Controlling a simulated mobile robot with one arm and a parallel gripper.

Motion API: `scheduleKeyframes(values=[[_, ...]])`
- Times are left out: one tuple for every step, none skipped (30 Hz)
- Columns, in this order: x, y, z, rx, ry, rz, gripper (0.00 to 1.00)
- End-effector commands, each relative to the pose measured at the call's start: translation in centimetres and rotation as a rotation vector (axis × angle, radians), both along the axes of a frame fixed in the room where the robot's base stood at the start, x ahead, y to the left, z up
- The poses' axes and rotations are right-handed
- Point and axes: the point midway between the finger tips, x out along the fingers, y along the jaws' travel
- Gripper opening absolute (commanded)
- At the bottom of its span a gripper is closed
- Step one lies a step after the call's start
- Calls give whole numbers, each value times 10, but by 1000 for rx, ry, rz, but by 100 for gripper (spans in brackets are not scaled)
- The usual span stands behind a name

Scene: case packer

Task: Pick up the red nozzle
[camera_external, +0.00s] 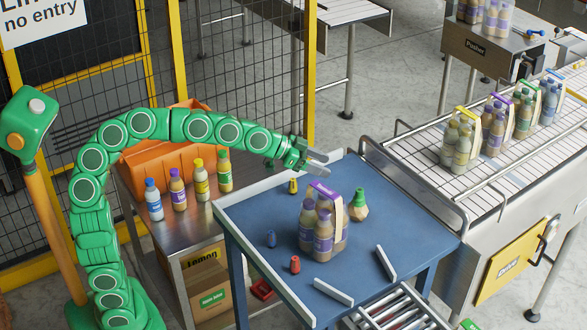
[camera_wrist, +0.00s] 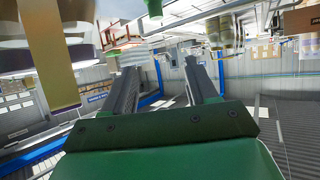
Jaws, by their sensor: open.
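The red nozzle (camera_external: 295,265) stands on the blue table (camera_external: 250,215) near its left front side, in front of and left of a carrier of purple-capped bottles (camera_external: 323,232). A blue nozzle (camera_external: 271,238) is just behind it to the left, and a yellow nozzle (camera_external: 293,186) is at the table's back. My gripper (camera_external: 319,163) is open and empty above the back edge of the table, well away from the red nozzle. In the wrist view both fingers of my gripper (camera_wrist: 162,66) are spread with nothing between them. I cannot make out the red nozzle there.
Two white strips (camera_external: 333,291) (camera_external: 386,262) lie at the table's front. Several bottles (camera_external: 178,190) and an orange crate (camera_external: 160,158) stand on the left bench. A conveyor (camera_external: 420,152) with bottle carriers is at right.

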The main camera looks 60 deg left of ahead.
Motion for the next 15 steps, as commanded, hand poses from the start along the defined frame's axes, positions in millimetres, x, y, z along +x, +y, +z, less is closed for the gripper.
scheduleKeyframes(values=[[0, -1, 13, 0, -4, 0, 58], [0, -1, 17, 1, -2, -1, 58], [0, 0, 25, 1, -3, 0, 58], [0, 0, 31, 0, -4, 0, 58], [0, 0, 37, 0, -5, 1, 58], [1, 0, 43, 0, -4, 0, 58], [0, 0, 47, 1, -2, 0, 58], [0, -1, 51, 0, 0, -1, 58], [0, -1, 58, 0, 0, -1, 58], [0, -1, 64, -1, -2, 0, 58], [-1, -3, 63, 5, 9, 5, 58], [-3, -6, 62, 13, 25, 13, 58], [-5, -8, 61, 17, 38, 18, 58], [-6, -10, 60, 21, 51, 24, 58], [-9, -14, 60, 29, 67, 34, 58]])
